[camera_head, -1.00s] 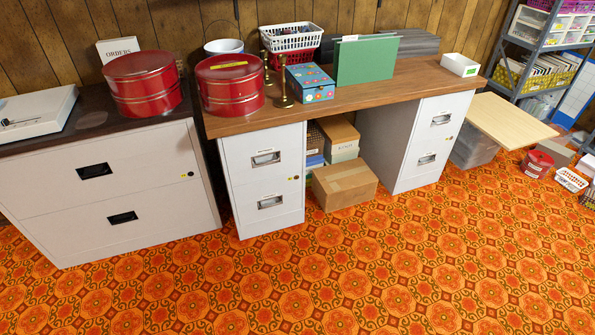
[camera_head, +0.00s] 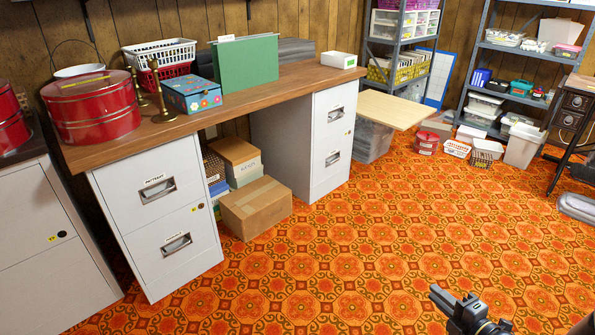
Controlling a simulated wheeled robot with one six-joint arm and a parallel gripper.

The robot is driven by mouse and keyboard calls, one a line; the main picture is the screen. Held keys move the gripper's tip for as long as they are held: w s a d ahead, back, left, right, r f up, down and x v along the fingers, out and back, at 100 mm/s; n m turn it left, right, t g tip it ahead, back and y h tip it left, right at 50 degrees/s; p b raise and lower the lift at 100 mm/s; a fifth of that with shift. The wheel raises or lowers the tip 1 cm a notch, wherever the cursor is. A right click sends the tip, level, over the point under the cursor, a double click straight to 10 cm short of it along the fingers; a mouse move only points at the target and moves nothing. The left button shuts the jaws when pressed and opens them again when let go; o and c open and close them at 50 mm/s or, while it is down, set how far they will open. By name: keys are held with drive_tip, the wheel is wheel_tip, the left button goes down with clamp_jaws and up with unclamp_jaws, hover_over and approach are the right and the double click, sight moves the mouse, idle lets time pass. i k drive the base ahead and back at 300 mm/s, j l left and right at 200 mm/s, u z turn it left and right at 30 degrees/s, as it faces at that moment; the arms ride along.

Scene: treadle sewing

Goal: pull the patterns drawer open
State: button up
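The patterns drawer (camera_head: 127,203) is the upper drawer of the white two-drawer cabinet under the left end of the wooden desktop. It is shut, flush with the cabinet front. A label that seems to read PATTERNS sits above its metal handle (camera_head: 157,189). The lower drawer (camera_head: 150,240) of the same cabinet is also shut and has a similar handle. A small yellow mark and a lock show at the cabinet's right edge. My gripper (camera_head: 462,306) is at the bottom right edge, over the carpet and far from the drawer. Its finger opening is unclear; nothing shows held in it.
A cardboard box (camera_head: 256,207) stands on the floor just right of the cabinet. A second white cabinet (camera_head: 299,137) supports the desktop's right end. A wide cabinet (camera_head: 45,245) stands close on the left. The patterned carpet in front is clear.

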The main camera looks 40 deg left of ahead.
sight(139, 188)
drive_tip(key=k+j+u, duration=0.1)
drive_tip(key=j+u, duration=0.25)
drive_tip(key=j, duration=1.25)
drive_tip(key=i+j+u, duration=0.1)
drive_tip(key=j+u, duration=0.25)
drive_tip(key=j, duration=1.2)
